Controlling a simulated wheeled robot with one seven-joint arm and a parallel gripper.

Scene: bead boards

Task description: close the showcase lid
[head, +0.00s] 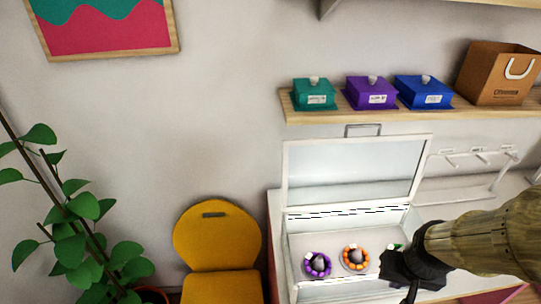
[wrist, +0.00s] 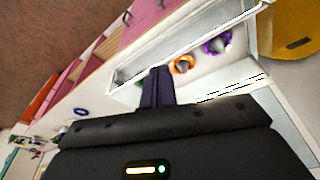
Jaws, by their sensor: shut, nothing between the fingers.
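The showcase (head: 296,293) is a white-framed box on a white counter. Its lid (head: 355,166), a clear panel in a white frame with a grey handle on its top edge, stands open, raised near the wall. Inside are a purple bead ring (head: 318,264) and an orange bead ring (head: 356,257), each around a grey cone. A green item beside them is partly hidden by my gripper. My gripper (head: 411,292) is shut and empty, over the right part of the showcase.
A wooden shelf (head: 390,115) above the lid holds green, purple and blue boxes and a brown bag (head: 499,73). A white rack (head: 470,170) stands right of the lid. A yellow chair (head: 218,240) and a plant (head: 70,235) are at left.

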